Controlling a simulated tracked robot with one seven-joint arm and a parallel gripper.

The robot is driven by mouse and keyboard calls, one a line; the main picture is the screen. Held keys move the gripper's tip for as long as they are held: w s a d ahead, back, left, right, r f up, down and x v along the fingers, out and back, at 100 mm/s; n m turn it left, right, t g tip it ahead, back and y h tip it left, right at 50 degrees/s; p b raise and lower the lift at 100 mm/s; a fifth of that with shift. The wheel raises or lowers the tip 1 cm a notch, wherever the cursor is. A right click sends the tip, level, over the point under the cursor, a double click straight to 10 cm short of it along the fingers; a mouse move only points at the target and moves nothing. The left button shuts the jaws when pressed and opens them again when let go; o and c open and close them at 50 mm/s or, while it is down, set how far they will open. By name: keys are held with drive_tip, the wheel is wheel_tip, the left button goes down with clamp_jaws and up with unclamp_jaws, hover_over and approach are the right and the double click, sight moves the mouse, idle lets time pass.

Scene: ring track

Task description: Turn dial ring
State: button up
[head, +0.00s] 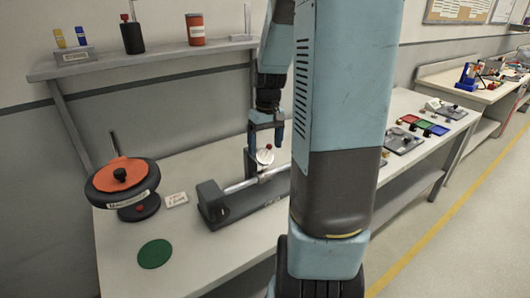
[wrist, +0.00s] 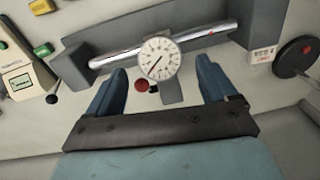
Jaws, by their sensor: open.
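A round white dial with a thin dark rim, tick marks and a red needle (wrist: 160,58) is mounted on a grey block on a silver rod. In the head view the dial (head: 265,156) sits on the rod fixture, below my fingers. In the wrist view the needle points to the lower left, and a red knob (wrist: 142,86) is just below the dial's lower left edge. My gripper (wrist: 162,72) is open, one blue finger on either side of the dial, with visible gaps. In the head view my gripper (head: 266,138) points down at the dial; my arm hides part of the bench.
The dark rod fixture (head: 215,205) lies on the white bench. A black turntable with an orange top (head: 122,174), a small label card (head: 176,199) and a green disc (head: 154,254) are to the left. A shelf (head: 160,55) with several items is behind.

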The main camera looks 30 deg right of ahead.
sight(265, 155)
drive_tip(key=shift+a+f, duration=0.1)
drive_tip(key=shift+f, duration=1.6)
drive_tip(key=shift+c, duration=0.2)
drive_tip(key=c, duration=1)
drive_tip(key=shift+m, duration=0.3)
drive_tip(key=o, duration=1)
drive_tip(key=shift+o, duration=0.2)
wheel_tip(265, 155, up, 14)
drive_tip(key=d, duration=0.1)
drive_tip(key=shift+d, duration=0.15)
